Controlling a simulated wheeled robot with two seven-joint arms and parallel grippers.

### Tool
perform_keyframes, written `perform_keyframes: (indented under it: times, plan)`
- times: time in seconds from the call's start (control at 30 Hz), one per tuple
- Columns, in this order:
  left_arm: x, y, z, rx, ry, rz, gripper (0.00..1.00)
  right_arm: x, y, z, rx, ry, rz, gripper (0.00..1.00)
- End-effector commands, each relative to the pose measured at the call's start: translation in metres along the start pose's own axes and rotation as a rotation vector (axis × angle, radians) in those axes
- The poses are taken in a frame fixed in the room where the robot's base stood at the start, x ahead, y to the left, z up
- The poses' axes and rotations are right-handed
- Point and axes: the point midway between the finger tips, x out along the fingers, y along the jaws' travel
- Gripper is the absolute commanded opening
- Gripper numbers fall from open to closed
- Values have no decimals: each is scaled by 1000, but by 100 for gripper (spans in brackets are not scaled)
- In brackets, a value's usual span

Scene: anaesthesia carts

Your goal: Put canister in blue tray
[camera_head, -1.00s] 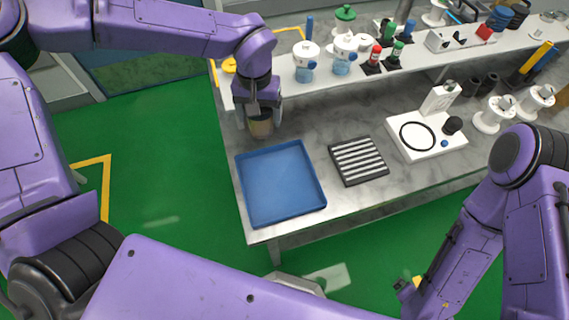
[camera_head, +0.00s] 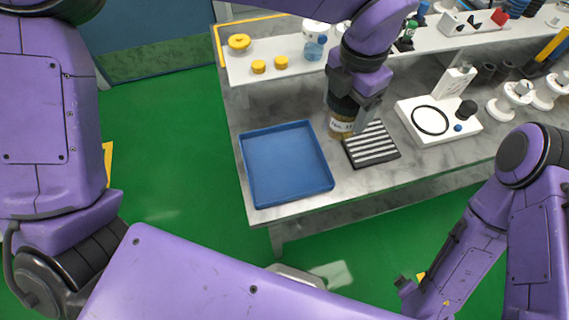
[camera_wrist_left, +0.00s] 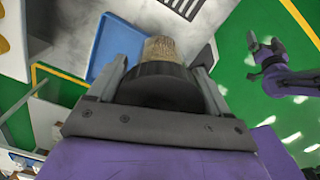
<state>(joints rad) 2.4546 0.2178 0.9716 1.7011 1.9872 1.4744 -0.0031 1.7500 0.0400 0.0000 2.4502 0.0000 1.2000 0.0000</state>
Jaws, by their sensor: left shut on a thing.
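The canister (camera_head: 341,124) has a dark lid, a tan body and a pale label. My left gripper (camera_head: 354,97) is shut on its lid from above. In the left wrist view, the dark lid sits between the two fingers and the grainy tan body (camera_wrist_left: 160,48) points away. The canister is beside the right back edge of the blue tray (camera_head: 284,166), outside it; its height above the bench is unclear. The tray is empty and also shows in the left wrist view (camera_wrist_left: 112,42). My right gripper (camera_head: 410,290) is low at the right, away from the bench, its fingers unclear.
A striped black rack (camera_head: 372,146) is close to the canister's right. A white device with a black ring (camera_head: 430,121) stands farther right. A raised shelf behind holds yellow caps (camera_head: 239,42) and a white-and-blue bottle (camera_head: 315,45). The bench's front left edge is near the tray.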

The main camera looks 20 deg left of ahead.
Motion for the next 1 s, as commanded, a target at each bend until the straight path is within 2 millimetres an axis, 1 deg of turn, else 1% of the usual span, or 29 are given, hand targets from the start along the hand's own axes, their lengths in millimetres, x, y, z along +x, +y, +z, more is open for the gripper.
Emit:
perform_keyframes:
  times: [0.03,0.1,0.2,0.3,0.37,0.47,0.77,0.83,0.9,1.0]
  plan:
    - [1,-10,1,-93,1,0,43,4,0,2,0,0,0,100]
    - [0,-21,2,-220,6,-1,43,6,-1,2,0,0,0,100]
    - [-2,-32,3,-355,10,-4,43,8,-1,3,0,0,0,100]
    - [-3,-39,2,-431,14,-5,43,8,-1,3,0,0,0,100]
    - [-3,-38,1,-453,15,-4,43,8,-1,3,0,0,0,100]
    - [0,-30,-8,-460,15,-4,43,4,0,2,0,0,0,100]
    - [27,14,-56,-459,17,-4,43,-13,1,-6,0,0,0,100]
    - [38,25,-69,-458,18,-4,43,-17,2,-7,0,0,0,100]
    - [54,33,-77,-457,19,-4,43,-19,2,-8,0,0,0,100]
    - [72,42,-87,-458,18,-4,43,-22,2,-9,0,0,0,100]
